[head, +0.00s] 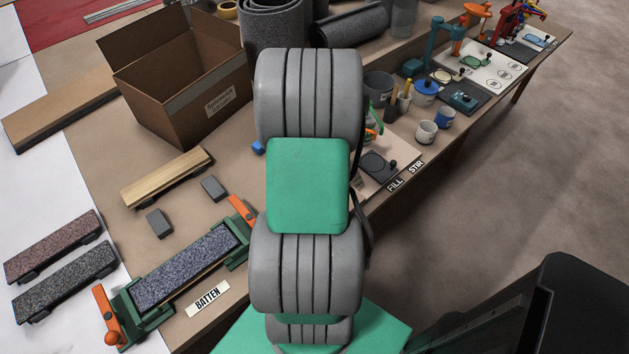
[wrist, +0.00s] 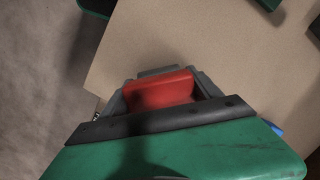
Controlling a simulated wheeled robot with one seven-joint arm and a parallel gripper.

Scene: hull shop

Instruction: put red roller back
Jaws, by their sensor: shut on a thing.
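My gripper (wrist: 158,78) shows in the wrist view, with its grey jaws shut on a red piece, which I take to be the red roller (wrist: 160,93). Only its smooth red part between the jaws shows; the rest is hidden by the dark bar and green housing of my wrist. The held piece is over or near the brown tabletop (wrist: 220,45), close to its edge; I cannot tell whether it touches it. In the head view my own arm hides the gripper and the red piece.
A cardboard box (head: 190,85) stands open at the back left. A speckled batten (head: 187,265) lies in a green holder with orange clamps. Cups (head: 427,132), pots and coloured stands (head: 448,45) line the bench at right. Bare floor (head: 490,150) lies beyond the bench's right edge.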

